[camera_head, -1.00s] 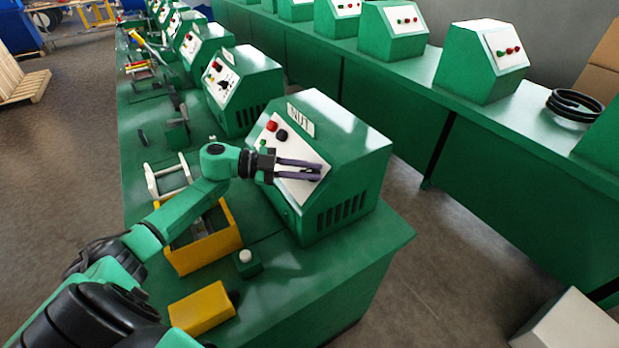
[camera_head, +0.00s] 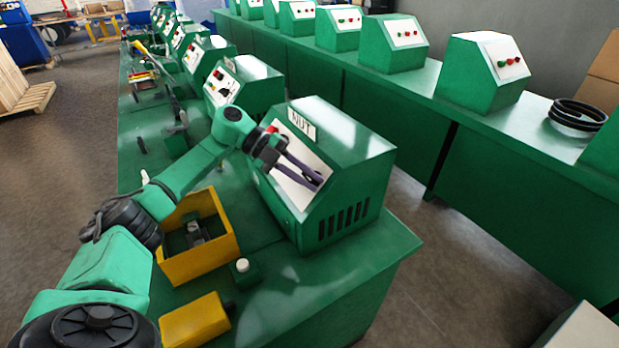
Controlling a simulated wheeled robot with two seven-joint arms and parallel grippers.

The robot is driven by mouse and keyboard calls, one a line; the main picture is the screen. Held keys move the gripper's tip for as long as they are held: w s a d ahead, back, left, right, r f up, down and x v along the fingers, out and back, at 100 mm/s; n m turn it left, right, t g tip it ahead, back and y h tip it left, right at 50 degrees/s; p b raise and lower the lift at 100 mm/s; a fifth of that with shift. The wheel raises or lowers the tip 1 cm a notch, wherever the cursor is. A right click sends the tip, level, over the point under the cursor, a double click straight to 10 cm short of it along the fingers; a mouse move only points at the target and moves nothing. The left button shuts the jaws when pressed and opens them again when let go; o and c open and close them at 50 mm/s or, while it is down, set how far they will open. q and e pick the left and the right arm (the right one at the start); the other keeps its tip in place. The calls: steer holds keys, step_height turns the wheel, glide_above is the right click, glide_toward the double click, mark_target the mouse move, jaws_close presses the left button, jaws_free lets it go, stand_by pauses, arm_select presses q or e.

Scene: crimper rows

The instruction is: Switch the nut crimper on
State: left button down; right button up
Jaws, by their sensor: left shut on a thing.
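The nut crimper is a green sloped box (camera_head: 345,165) with a "NUT" label (camera_head: 302,123) on top of its white panel (camera_head: 290,190). It stands at the near end of the left bench. My left gripper (camera_head: 316,180) reaches across the panel from the upper left. Its dark fingers are shut on a small dark knob at the panel's lower right; the fingers mostly hide the knob. A bit of a red button (camera_head: 272,129) shows beside my wrist, and the wrist hides other controls. My right gripper is not in view.
On the bench are a yellow open box (camera_head: 169,268), a yellow block (camera_head: 194,321) and a small green box with a white button (camera_head: 242,265). More green machines (camera_head: 240,80) stand in a row behind. A second bench (camera_head: 520,200) with similar machines lies right, across an aisle.

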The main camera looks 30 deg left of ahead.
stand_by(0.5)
arm_select(q)
steer(key=c, duration=0.8)
jaws_free()
steer(key=shift+c, duration=0.2)
steer(key=b+v, duration=0.1)
steer(key=v, duration=0.4)
steer(key=shift+w+a+b, duration=0.1)
steer(key=shift+a+b, duration=0.15)
steer(key=shift+b, duration=0.1)
glide_toward(308, 178)
steer(key=shift+v, duration=2.1)
steer(key=shift+r, duration=0.1)
